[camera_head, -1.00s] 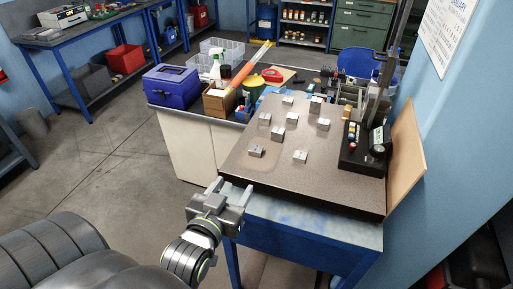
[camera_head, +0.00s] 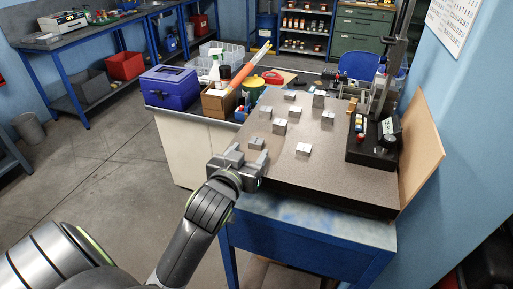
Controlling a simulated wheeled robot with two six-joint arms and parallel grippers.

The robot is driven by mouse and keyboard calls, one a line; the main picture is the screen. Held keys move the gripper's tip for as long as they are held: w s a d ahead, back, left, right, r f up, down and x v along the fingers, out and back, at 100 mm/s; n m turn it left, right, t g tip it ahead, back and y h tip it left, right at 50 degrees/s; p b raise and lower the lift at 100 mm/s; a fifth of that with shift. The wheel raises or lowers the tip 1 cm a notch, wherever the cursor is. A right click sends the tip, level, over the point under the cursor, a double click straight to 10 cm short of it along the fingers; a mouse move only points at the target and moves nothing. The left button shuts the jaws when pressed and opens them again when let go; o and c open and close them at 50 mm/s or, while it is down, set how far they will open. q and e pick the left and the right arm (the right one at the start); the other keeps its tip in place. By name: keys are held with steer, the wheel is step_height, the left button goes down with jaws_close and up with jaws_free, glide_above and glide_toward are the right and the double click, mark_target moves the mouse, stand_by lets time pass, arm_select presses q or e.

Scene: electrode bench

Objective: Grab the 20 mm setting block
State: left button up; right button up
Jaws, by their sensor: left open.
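Several small grey metal setting blocks stand on the dark granite plate (camera_head: 345,178). They include a front-left block (camera_head: 256,143), a front-right block (camera_head: 303,149), a middle block (camera_head: 280,127), a left block (camera_head: 265,112), a right block (camera_head: 327,118), a tall back block (camera_head: 319,100) and a small back block (camera_head: 289,95). Their markings are too small to read, so I cannot tell which is 20 mm. My left gripper (camera_head: 249,156) is open at the plate's front-left edge, its fingers pointing toward the front-left block and just short of it in the picture. Whether they touch is unclear. My right gripper is not in view.
A black gauge stand (camera_head: 372,145) with a tall column is on the plate's right side, near a tan board (camera_head: 422,150). The plate's front right is clear.

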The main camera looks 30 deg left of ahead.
mark_target(256, 142)
arm_select(q)
steer(key=shift+w+a, duration=0.15)
steer(key=shift+w, duration=0.4)
steer(key=shift+w+a+p, duration=0.1)
steer(key=shift+w+p, duration=0.2)
steer(key=shift+w, duration=0.25)
steer(key=p+x, duration=0.1)
steer(key=x, duration=0.3)
steer(key=c, duration=1.2)
steer(key=shift+o, duration=0.2)
